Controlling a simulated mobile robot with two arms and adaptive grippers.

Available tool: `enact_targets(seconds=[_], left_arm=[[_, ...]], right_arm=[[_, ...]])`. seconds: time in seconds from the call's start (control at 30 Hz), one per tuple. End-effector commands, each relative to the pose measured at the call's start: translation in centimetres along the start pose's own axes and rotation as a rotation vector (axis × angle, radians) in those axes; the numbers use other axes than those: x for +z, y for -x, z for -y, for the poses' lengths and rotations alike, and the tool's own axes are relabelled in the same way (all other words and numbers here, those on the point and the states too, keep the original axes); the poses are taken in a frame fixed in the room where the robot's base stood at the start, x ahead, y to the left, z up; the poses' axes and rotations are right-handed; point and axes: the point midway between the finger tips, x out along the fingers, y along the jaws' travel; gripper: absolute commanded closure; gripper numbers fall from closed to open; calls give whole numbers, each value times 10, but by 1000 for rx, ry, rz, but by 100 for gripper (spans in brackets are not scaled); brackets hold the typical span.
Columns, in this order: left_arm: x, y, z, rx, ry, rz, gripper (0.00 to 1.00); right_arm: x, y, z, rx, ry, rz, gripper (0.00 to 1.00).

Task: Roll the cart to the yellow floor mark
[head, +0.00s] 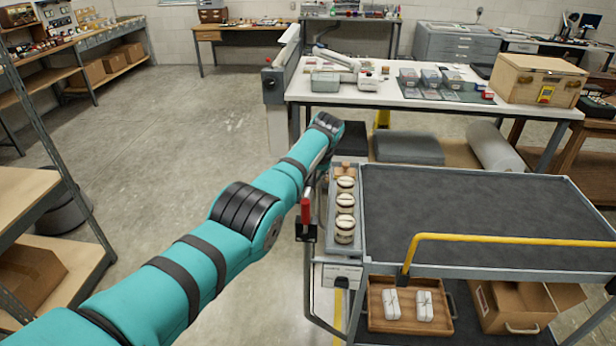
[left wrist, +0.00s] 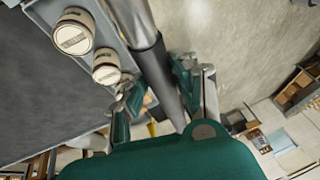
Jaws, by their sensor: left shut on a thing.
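The cart (head: 480,210) stands at the right of the head view, with a dark top, a grey frame, a yellow bar and a lower shelf. My left arm reaches along its left side, and its gripper is mostly hidden behind the wrist there. In the left wrist view my left gripper (left wrist: 157,78) is shut around a grey tubular bar (left wrist: 146,55) of the cart, beside the jar tray. A yellow strip (head: 338,325) shows on the floor by the cart's lower left side; I cannot tell whether it is the floor mark. My right gripper is not in view.
Lidded jars (head: 345,203) stand in the cart's side tray, near a red-handled lever (head: 305,210). A wooden tray (head: 375,322) sits on the lower shelf. A white worktable (head: 400,95) stands just beyond the cart. Shelving lines the left; the floor (head: 210,130) between is clear.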

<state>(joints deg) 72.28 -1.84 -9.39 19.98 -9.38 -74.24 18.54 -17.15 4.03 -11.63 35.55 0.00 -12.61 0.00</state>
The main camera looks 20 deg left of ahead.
Motion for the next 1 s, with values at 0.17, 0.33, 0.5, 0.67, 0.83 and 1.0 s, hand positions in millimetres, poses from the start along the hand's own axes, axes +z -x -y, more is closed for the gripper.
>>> enact_targets(seconds=[0.17, 0.33, 0.5, 0.67, 0.83, 1.0], left_arm=[[-1, 1, -2, 5, -3, -4, 100], [-1, 1, -2, 4, -4, -4, 68], [-1, 1, -2, 3, -3, -3, 49], [0, 0, -1, 3, -3, -2, 49], [-1, 2, -2, 3, -3, -3, 49], [-2, 15, -2, 3, -3, -5, 49]], right_arm=[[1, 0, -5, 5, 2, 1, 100], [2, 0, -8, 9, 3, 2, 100], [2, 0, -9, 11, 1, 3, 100], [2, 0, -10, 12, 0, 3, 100], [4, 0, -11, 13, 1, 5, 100], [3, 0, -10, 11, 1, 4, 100]])
